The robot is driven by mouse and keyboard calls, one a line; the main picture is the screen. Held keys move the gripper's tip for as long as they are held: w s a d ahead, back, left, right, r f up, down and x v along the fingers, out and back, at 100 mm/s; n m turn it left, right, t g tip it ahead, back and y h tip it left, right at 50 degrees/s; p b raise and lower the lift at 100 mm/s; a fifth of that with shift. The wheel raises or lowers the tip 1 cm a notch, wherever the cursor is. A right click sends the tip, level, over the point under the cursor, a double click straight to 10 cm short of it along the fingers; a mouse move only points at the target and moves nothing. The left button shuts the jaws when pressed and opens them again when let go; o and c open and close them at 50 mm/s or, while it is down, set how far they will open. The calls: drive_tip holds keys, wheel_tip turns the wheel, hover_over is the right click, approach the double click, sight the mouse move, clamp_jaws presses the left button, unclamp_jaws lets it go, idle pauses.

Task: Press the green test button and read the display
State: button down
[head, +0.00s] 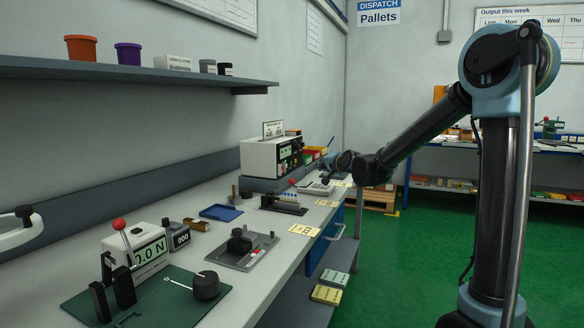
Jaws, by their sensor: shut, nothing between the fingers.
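A white box instrument (270,156) stands on the bench along the left wall. Its dark front panel has a small display and tiny coloured spots; I cannot tell which is the green test button or read the display. My arm reaches left over the bench. My gripper (327,180) is small and dark at the arm's far end, shut and empty, to the right of the white box. Whether it touches anything is too small to tell. Nearer, a white gauge (149,247) with a red-knobbed lever shows "0.0 N" on its display.
On the bench (268,262) are a small counter (177,236) reading "000", a blue tray (221,212), a grey plate fixture (262,252) and a red-knobbed lever device (285,204). A shelf (150,72) with cups runs above. Green floor is clear at right.

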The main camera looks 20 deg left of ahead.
drive_tip(key=a, duration=0.8)
drive_tip(key=shift+w+a, duration=0.2)
drive_tip(key=shift+w, duration=0.15)
drive_tip(key=shift+a, duration=0.1)
idle(1.2)
drive_tip(key=shift+s+a, duration=0.1)
drive_tip(key=shift+a, duration=0.3)
drive_tip(key=shift+a+r, duration=0.1)
drive_tip(key=shift+a, duration=0.25)
idle(0.7)
drive_tip(key=shift+d, duration=0.8)
drive_tip(key=shift+s+d, duration=0.15)
drive_tip(key=shift+d, duration=1.1)
drive_tip(key=shift+s+d, duration=0.1)
drive_tip(key=shift+d, duration=1.15)
